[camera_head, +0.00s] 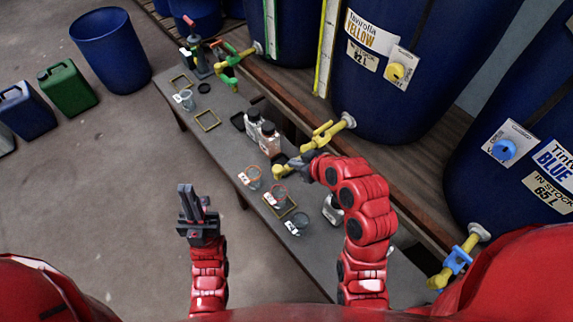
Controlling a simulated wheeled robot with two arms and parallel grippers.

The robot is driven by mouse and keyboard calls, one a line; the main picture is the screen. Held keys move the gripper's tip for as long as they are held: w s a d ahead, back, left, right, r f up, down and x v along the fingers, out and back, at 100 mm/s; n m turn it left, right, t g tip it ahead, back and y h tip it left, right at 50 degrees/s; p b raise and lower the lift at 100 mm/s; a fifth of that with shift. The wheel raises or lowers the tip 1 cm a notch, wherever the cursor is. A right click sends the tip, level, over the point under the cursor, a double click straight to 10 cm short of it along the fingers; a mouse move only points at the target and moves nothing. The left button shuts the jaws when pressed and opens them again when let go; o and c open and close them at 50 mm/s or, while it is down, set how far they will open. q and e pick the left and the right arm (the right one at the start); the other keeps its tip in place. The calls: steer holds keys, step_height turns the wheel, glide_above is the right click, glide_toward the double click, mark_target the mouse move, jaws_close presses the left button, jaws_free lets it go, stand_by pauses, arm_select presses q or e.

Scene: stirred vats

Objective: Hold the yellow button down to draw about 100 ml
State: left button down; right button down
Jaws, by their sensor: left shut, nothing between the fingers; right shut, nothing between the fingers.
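The yellow button (395,72) is a round knob on a pale panel on the blue vat (425,40) labelled YELLOW. Nothing touches it. Below it, a yellow tap (323,134) juts from the vat over the bench. My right gripper (296,163) is shut and empty beside the tap's lower spout; its fingertips are partly hidden, so I cannot tell if it touches. My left gripper (190,204) is shut and empty, pointing up in front of the bench. A clear beaker with an orange band (251,178) stands near the spout; another banded beaker (275,197) stands nearer me.
The narrow grey bench (225,150) also holds bottles (269,139), a third beaker (298,224) and square frames (207,120). A blue vat with a blue button (504,149) is at right. Bins and jerrycans (67,88) stand at left; the floor between is clear.

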steer(key=b, duration=0.2)
glide_above(275, 166)
steer(key=s+d, duration=0.2)
steer(key=f, duration=0.7)
steer(key=shift+s+a+f, duration=0.2)
step_height(275, 166, down, 2)
steer(key=shift+s+d+f, duration=0.1)
steer(key=shift+f, duration=0.5)
